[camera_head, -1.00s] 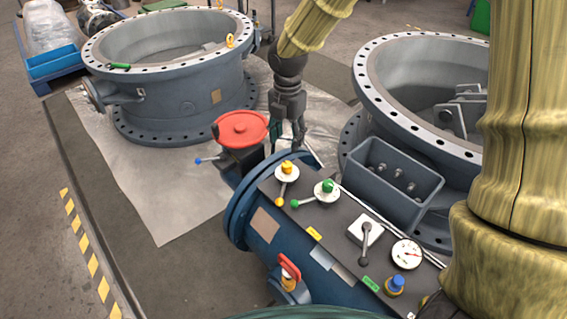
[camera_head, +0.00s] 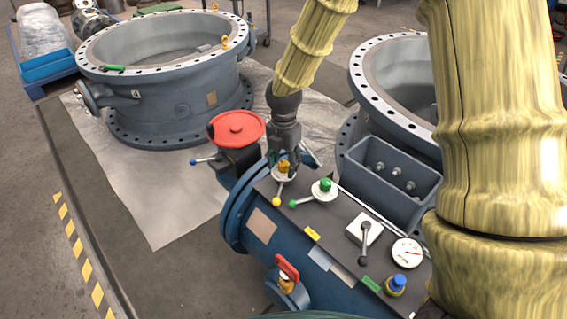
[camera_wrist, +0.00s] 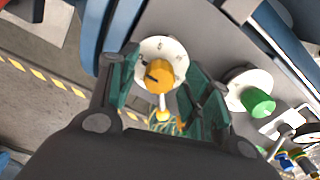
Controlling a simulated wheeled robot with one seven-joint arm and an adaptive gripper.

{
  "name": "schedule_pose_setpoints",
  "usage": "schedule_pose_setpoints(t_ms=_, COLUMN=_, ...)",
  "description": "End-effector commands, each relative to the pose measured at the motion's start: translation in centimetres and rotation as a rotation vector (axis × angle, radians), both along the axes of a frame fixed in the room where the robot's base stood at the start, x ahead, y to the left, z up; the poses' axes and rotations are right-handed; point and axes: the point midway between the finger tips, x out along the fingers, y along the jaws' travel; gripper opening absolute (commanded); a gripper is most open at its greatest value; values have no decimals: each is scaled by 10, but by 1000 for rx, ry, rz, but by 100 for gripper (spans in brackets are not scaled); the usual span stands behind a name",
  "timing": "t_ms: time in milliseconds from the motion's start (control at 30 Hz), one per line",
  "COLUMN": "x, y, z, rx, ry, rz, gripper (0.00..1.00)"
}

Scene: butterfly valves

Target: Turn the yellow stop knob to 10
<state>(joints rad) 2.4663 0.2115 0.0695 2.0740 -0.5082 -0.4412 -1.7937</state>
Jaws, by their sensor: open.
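The yellow stop knob (camera_head: 283,167) sits on a white dial at the far left end of the dark panel (camera_head: 325,228). It also shows in the wrist view (camera_wrist: 160,75), with a dark pointer mark and a white lever ending in a yellow ball (camera_wrist: 162,115). The dial's numbers are too small to read. My gripper (camera_head: 283,160) is open and reaches down over the knob. In the wrist view its green-padded fingers (camera_wrist: 160,88) stand on either side of the knob, with gaps showing. I cannot tell whether either finger touches it.
A green knob (camera_head: 326,186) with a lever stands close to the right. A red handwheel (camera_head: 236,128) rises just left of my gripper. A grey lever (camera_head: 364,240), a gauge (camera_head: 407,251) and a blue knob (camera_head: 396,284) are farther along the panel. An open box (camera_head: 390,180) stands behind.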

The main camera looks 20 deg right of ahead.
Motion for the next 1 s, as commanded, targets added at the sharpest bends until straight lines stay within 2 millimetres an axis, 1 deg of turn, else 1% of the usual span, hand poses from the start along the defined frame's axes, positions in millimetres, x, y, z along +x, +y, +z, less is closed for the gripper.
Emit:
schedule_pose_setpoints(t_ms=233, x=0, y=0, z=0, rx=0, ry=0, rz=0, gripper=49)
schedule_pose_setpoints(t_ms=367, x=0, y=0, z=0, rx=1, ry=-1, rz=0, gripper=25)
schedule_pose_setpoints(t_ms=400, x=0, y=0, z=0, rx=1, ry=-1, rz=0, gripper=18)
schedule_pose_setpoints(t_ms=500, x=0, y=0, z=0, rx=0, ry=0, rz=-1, gripper=3)
schedule_pose_setpoints(t_ms=767, x=0, y=0, z=1, rx=0, ry=0, rz=-18, gripper=3)
schedule_pose_setpoints(t_ms=1000, x=-1, y=0, z=5, rx=0, ry=3, rz=-120, gripper=3)
